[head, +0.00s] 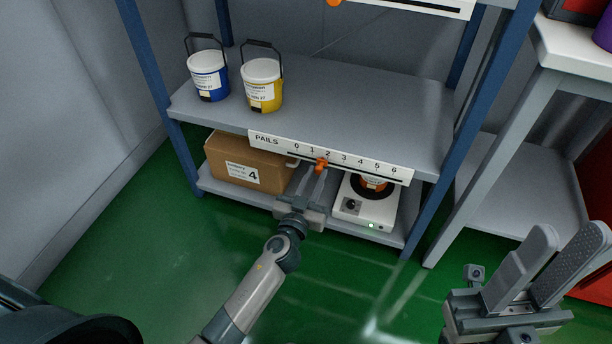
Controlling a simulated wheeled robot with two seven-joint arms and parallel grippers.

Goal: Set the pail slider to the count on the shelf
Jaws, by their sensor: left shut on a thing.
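The PAILS scale (265,139) is a white strip marked 0 to 6 on the front edge of the middle shelf (340,100). Its orange slider knob (321,164) sits close to the 2 mark, perhaps slightly left of it. My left gripper (318,174) is shut on the knob from the front and partly hides it. My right gripper (570,236) is open and empty at the lower right, away from the shelf.
Below are a cardboard box (232,160) labelled 4 and a white device (350,209) bearing an orange-and-white container (373,184). Another white strip (430,5) with an orange knob is above. Blue posts (482,125) flank the shelves; a grey table (575,65) stands right.

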